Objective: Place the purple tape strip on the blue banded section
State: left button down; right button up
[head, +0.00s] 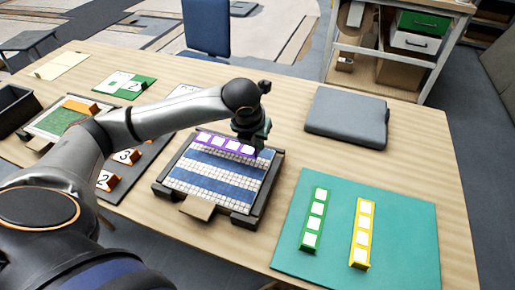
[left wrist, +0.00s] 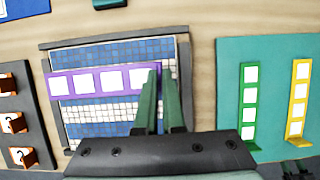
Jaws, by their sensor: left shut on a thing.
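The purple tape strip (head: 225,144) has a row of white squares and lies across the far part of the framed mosaic panel. In the left wrist view the strip (left wrist: 93,83) runs level across the panel. The panel has blue banded sections (head: 212,185) between white grid bands, and blue also shows above the strip in the left wrist view (left wrist: 110,52). My left gripper (head: 253,144) is shut on the strip's right end; its green fingers (left wrist: 160,80) cover that end. I cannot tell whether the strip touches the panel.
A teal mat (head: 335,225) on the right holds a green strip (head: 315,218) and a yellow strip (head: 361,232). A grey folded pad (head: 346,118) lies behind it. A dark tray with numbered orange blocks (head: 125,156) stands left of the panel. Bare table separates panel and mat.

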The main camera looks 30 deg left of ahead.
aim_at(258, 152)
pick_arm(q)
jog(key=shift+w+a+f, duration=0.2)
jog(key=shift+w+f, duration=0.2)
jog(key=shift+f, duration=0.2)
notch_tip(258, 152, down, 3)
jog(key=shift+w+a+p, duration=0.1)
jog(key=shift+w+p, duration=0.05)
jog(key=shift+p, duration=0.3)
jog(key=shift+f, duration=0.2)
jog(key=shift+f, duration=0.1)
jog(key=shift+f+b, duration=0.1)
jog(key=shift+b, duration=0.2)
jog(key=c, duration=1)
grip_release()
jog(key=shift+r, duration=0.5)
jog(key=v, duration=1.1)
jog(key=shift+s+r, duration=0.2)
jog(key=shift+s, duration=0.05)
